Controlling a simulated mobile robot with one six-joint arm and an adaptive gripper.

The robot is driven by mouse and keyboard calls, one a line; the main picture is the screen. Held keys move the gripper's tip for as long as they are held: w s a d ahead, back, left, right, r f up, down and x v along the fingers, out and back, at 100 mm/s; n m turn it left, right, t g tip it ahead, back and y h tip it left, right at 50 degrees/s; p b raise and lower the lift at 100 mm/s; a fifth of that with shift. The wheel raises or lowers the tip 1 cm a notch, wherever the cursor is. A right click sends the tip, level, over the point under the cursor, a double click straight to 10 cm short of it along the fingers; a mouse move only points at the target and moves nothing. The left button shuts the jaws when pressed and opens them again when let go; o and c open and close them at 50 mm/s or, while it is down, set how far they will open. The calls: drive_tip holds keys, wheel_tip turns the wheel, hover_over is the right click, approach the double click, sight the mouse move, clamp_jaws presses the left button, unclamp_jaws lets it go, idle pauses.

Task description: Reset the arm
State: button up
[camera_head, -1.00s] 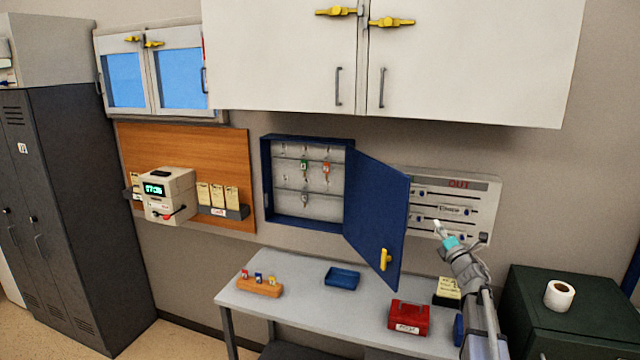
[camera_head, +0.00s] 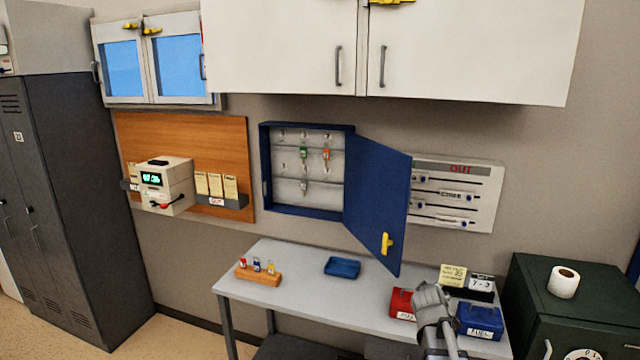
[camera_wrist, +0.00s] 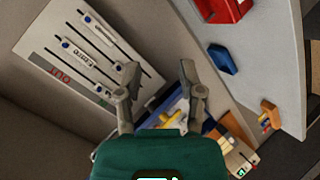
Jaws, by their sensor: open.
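My gripper (camera_wrist: 157,76) is open in the wrist view, its two grey fingers apart with nothing held between them. Beyond the fingers is the blue key cabinet's open door, partly hidden, with its yellow handle (camera_wrist: 174,116). In the head view a grey part of my arm (camera_head: 435,310) rises at the bottom, in front of the table's right part. The gripper's fingers cannot be made out in that view.
The blue door (camera_head: 378,208) stands swung out over the grey table (camera_head: 310,302). A red box (camera_head: 402,303), a blue box (camera_head: 480,319), a blue tray (camera_head: 342,267) and a wooden key block (camera_head: 258,275) are on the table. The OUT board (camera_head: 470,210) is on the wall.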

drive_tip(key=s+a+f+m+g+y+b, duration=0.2)
drive_tip(key=s+a+f+g, duration=0.3)
drive_tip(key=s, duration=0.6)
drive_tip(key=s+a+f+m+g+y+b, duration=0.2)
drive_tip(key=s+a+f+g, duration=0.4)
drive_tip(key=s+a+f, duration=0.3)
drive_tip(key=s+a+m+y, duration=0.1)
drive_tip(key=s+m, duration=0.1)
drive_tip(key=s, duration=0.1)
drive_tip(key=shift+s+a+f, duration=0.25)
drive_tip(key=shift+s+a, duration=0.05)
drive_tip(key=shift+d, duration=0.1)
